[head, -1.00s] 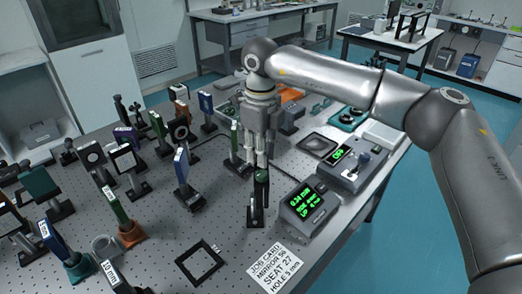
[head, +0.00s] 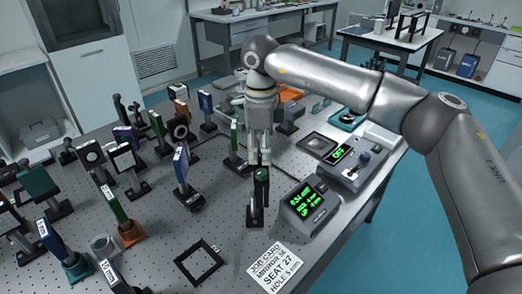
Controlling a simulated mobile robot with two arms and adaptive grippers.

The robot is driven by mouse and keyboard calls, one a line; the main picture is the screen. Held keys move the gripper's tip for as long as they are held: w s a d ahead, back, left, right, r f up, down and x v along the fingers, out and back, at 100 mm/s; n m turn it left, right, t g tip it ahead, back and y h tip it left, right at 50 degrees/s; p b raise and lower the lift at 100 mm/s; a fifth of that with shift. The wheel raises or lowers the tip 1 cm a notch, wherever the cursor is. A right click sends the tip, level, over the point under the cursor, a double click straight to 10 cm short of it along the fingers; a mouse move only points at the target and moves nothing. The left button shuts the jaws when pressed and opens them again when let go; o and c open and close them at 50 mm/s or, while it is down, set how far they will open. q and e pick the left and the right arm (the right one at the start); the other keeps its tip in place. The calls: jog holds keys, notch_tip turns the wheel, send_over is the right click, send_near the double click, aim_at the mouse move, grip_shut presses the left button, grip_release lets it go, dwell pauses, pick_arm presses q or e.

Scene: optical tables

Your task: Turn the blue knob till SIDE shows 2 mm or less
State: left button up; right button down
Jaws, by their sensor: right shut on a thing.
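My right gripper (head: 259,158) comes down from above, fingers together, behind the top of a small dark mount with a green top (head: 261,175). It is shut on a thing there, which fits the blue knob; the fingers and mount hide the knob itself. The mount stands upright on the optical table (head: 225,235). A grey readout box (head: 310,213) with green digits stands just right of the mount. Its top line seems to start with 0.34; the other lines, including any SIDE value, are too small to read surely. My left gripper is out of view.
A job card (head: 275,268) and a black square frame (head: 198,264) lie at the front. A second box with a green display (head: 340,154) stands behind the readout. Several optics on posts crowd the left side. A thin dark cable runs near the gripper.

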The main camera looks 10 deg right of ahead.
aim_at(261, 153)
jog(key=n, duration=0.4)
jog(key=shift+n, duration=0.3)
jog(key=n, duration=0.4)
jog(key=shift+n, duration=0.4)
jog(key=c, duration=1.2)
grip_release()
jog(key=shift+c, duration=0.2)
notch_tip(261, 153, up, 12)
